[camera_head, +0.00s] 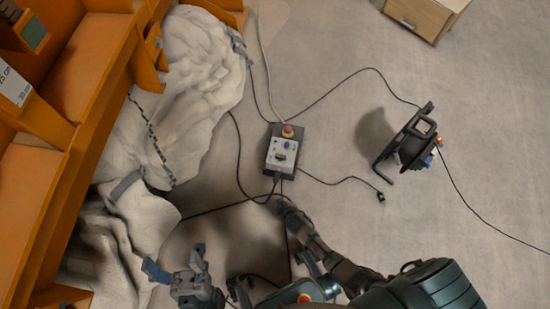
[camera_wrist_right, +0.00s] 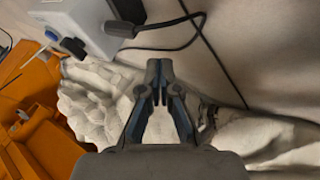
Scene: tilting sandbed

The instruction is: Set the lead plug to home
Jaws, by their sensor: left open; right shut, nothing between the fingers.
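A grey control box (camera_head: 281,152) with a red button stands on the floor in the middle of the head view. In the right wrist view the box (camera_wrist_right: 85,18) is at the upper left, with a dark plug (camera_wrist_right: 121,28) on a cable at its side. Another cable ends in a loose black plug (camera_head: 380,196) on the floor. I cannot tell which is the lead plug. My right gripper (camera_head: 283,204) is shut and empty, just below the box; it also shows in the right wrist view (camera_wrist_right: 159,68). My left gripper (camera_head: 176,265) is open and empty at the lower left.
Orange racking (camera_head: 60,150) and a pale, lumpy sand-like mass (camera_head: 190,75) fill the left. Several cables cross the floor around the box. A wooden cabinet (camera_head: 420,16) is at the top right. Floor at the right is mostly clear.

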